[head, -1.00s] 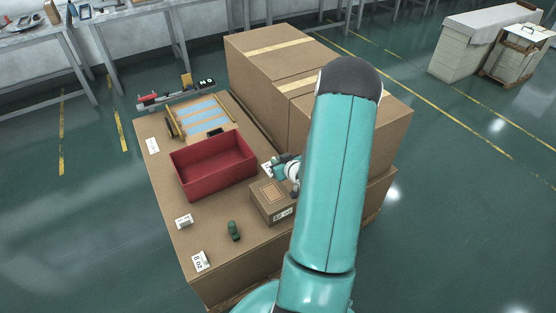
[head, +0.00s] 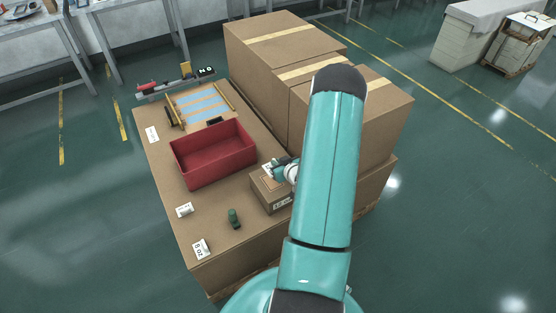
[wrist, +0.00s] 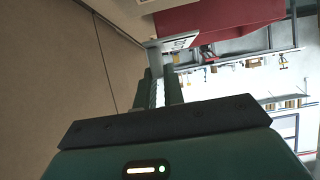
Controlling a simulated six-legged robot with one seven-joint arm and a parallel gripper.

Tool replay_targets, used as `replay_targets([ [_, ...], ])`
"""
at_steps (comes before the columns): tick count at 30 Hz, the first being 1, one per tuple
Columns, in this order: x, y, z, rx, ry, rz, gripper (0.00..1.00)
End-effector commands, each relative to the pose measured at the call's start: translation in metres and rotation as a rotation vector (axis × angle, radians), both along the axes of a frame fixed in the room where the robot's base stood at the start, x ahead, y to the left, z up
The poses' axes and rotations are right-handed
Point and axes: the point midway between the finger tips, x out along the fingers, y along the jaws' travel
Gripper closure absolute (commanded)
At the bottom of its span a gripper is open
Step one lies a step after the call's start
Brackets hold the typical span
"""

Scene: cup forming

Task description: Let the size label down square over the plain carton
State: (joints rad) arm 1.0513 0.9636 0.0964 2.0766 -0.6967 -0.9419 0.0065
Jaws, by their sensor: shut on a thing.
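The carton (head: 268,201) is a small brown box beside the red bin, with a printed mark on its front face. An orange outlined square on its top is now partly covered from view. My gripper (head: 280,169) is at the carton's far top edge, shut on a white size label (head: 267,170). In the wrist view the label (wrist: 180,42) shows dark print and juts out beyond the fingertips (wrist: 163,75). I cannot tell whether the label touches the carton. My arm hides the carton's right side.
The red bin (head: 190,176) stands close behind left of the carton. Tall brown boxes (head: 262,75) stand behind.

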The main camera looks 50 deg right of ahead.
Motion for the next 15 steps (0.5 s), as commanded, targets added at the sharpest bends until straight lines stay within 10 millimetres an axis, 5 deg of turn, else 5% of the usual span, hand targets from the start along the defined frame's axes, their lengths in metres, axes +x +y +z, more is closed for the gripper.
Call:
replay_targets([
  [15, 0.0, 0.0, -0.038, 0.001, 0.001, 0.0, 1.0],
])
